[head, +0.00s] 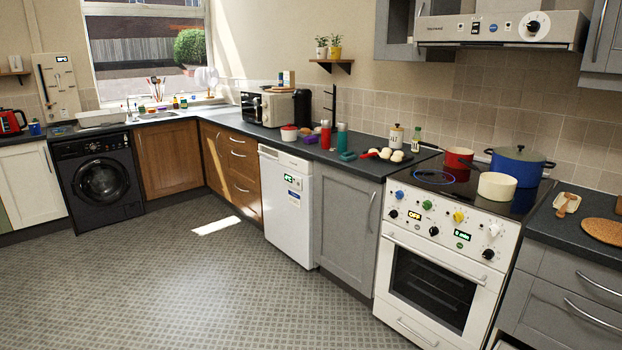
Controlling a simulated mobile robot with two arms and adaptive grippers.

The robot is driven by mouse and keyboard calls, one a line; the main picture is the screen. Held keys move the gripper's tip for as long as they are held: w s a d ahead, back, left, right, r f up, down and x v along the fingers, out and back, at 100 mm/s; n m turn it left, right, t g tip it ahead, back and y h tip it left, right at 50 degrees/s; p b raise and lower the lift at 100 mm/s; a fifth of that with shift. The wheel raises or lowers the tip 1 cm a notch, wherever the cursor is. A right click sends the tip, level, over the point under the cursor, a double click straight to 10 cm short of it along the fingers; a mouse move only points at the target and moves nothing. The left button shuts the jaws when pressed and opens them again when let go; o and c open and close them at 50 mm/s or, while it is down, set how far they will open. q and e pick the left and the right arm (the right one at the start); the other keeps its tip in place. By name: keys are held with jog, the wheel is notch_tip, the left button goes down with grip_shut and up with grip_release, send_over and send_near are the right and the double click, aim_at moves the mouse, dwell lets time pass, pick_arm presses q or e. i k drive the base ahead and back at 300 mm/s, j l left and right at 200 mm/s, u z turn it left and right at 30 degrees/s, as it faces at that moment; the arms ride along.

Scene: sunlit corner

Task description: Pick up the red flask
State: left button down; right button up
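A red flask (325,136) stands upright on the dark worktop (262,134), above the white under-counter appliance and near the grey cabinet. A teal flask (341,138) with a reddish top stands just to its right. A small purple item (310,139) is at its left. Neither of my grippers shows in the head view, so whether they are open or shut is hidden.
A red-and-white pot (289,133) stands left of the flask. A teal item (348,156) and a board with white items (384,155) lie to its right. The cooker (440,258) bears several pots. The tiled floor (210,285) in front is clear.

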aim_at(325, 126)
jog(key=i+j+u, duration=0.1)
jog(key=i+u, duration=0.35)
jog(key=i, duration=1.6)
